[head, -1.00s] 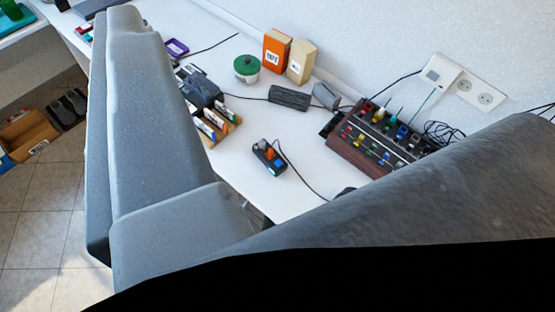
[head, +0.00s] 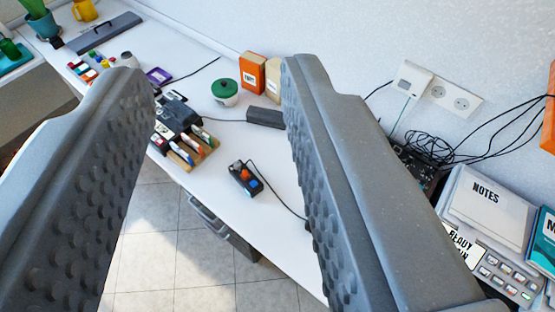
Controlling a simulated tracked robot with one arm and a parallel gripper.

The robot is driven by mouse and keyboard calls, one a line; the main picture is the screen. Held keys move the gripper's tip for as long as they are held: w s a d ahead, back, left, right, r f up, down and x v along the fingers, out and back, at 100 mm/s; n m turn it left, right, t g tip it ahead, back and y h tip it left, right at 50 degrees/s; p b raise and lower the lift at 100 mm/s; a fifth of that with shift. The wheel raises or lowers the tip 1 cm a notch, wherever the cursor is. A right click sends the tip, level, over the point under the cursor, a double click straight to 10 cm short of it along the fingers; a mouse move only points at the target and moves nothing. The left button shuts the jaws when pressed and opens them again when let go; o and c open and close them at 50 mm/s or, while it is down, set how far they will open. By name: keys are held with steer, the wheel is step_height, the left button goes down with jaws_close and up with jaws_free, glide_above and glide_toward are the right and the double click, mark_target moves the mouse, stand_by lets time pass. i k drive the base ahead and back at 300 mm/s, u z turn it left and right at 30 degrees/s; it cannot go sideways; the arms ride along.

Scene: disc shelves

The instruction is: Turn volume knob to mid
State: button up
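I cannot make out a knob marked as volume. The dark panel with coloured knobs (head: 424,168) is mostly hidden behind my right finger; only a dark part of it shows to the right of that finger. A small black device (head: 243,181) with an orange and a blue part lies on the white desk, seen between my fingers, with a cable running from it. My gripper (head: 212,68) is open and empty, its two grey studded fingers wide apart in front of the camera. I see no contact between them and anything.
The white desk (head: 275,215) has clear room around the small device. An orange tape box (head: 252,74), a green-lidded pot (head: 225,91) and a pen tray (head: 205,152) stand behind and left. Right are cables, a notes book (head: 488,195) and a grey button unit (head: 505,272).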

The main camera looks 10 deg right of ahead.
mark_target(237, 164)
steer(key=z, duration=0.3)
steer(key=i, duration=1)
steer(key=u, duration=0.05)
